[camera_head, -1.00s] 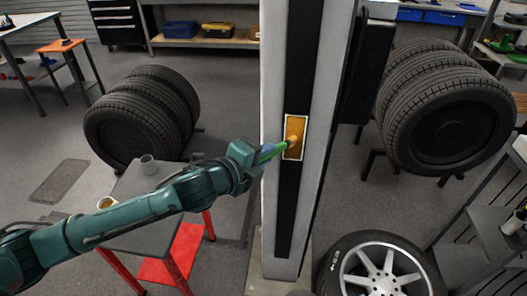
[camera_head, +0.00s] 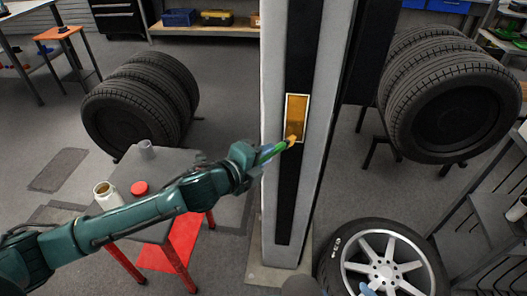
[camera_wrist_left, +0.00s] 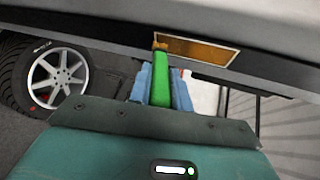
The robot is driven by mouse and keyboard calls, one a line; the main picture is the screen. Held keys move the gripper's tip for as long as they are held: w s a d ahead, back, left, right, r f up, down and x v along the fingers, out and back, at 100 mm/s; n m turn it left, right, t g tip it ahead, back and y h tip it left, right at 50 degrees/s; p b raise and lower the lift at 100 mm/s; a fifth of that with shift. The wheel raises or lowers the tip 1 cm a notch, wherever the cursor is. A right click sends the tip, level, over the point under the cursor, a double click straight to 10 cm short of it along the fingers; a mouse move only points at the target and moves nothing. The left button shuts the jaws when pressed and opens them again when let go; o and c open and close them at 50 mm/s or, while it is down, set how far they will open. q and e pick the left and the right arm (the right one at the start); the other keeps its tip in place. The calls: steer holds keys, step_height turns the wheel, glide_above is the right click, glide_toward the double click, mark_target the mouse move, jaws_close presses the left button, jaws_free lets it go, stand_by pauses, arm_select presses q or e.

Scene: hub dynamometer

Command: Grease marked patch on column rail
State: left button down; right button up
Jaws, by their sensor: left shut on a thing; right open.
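My left gripper (camera_head: 258,158) is shut on a green-handled brush (camera_head: 270,151). The brush's amber tip (camera_head: 291,140) is at the lower end of the marked patch (camera_head: 297,115), an amber rectangle with a pale border on the column's dark rail (camera_head: 290,190). Contact is hard to tell. In the left wrist view the green handle (camera_wrist_left: 160,88) stands between blue fingers, its tip at the patch's (camera_wrist_left: 198,50) left end. A small part at the head view's bottom edge looks like my right gripper (camera_head: 332,290), mostly cut off, its fingertips apart.
A wheel (camera_head: 385,268) lies right of the column's foot. Tyres stand on both sides.

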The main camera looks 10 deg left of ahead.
arm_select(q)
steer(key=shift+f, duration=0.5)
arm_select(e)
steer(key=shift+f, duration=0.2)
arm_select(q)
steer(key=shift+s, duration=0.65)
steer(key=shift+s+p, duration=0.8)
steer(key=shift+s, duration=1.55)
arm_select(e)
steer(key=shift+r, duration=0.5)
arm_select(q)
steer(key=shift+s, duration=0.1)
